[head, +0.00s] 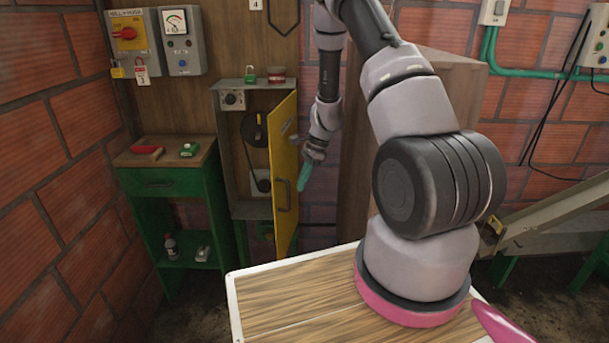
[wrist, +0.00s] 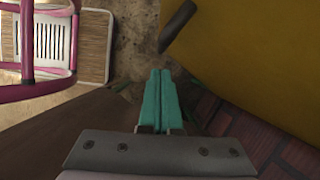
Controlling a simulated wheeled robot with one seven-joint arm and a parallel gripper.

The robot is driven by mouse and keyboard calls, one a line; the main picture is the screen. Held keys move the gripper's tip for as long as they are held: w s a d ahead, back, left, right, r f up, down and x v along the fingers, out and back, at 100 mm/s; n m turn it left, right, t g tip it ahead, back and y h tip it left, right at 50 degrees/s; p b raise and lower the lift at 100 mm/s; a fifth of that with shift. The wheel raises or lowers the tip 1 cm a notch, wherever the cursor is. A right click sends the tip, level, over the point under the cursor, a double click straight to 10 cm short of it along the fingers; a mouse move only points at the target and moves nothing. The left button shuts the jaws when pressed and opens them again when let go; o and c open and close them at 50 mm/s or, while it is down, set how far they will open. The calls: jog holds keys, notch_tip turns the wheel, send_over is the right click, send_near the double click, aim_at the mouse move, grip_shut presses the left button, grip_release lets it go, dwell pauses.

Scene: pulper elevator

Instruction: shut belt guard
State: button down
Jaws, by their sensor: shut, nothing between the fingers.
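The belt guard is a yellow hinged door (head: 284,170) on the front of a grey-green cabinet (head: 228,165). It stands open, swung out toward me, and shows nearly edge-on. Pulleys and a belt (head: 257,150) are exposed inside. The guard has a dark handle (head: 281,196). My gripper (head: 303,178) is just to the right of the guard in the head view, with its teal fingers shut and empty. In the wrist view, the shut fingers (wrist: 161,100) point toward the floor, with the yellow guard (wrist: 255,55) filling the upper right and its handle (wrist: 178,27) above the fingertips. Contact cannot be told.
A green stand (head: 150,182) with a red-handled tool and small items is left of the cabinet. A padlock and a tin sit on the cabinet top. A wooden box column (head: 365,150) stands close to my arm on the right. A conveyor frame (head: 550,215) is further right.

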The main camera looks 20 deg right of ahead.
jog(key=shift+x, duration=2.3)
jog(key=shift+w+a, duration=0.1)
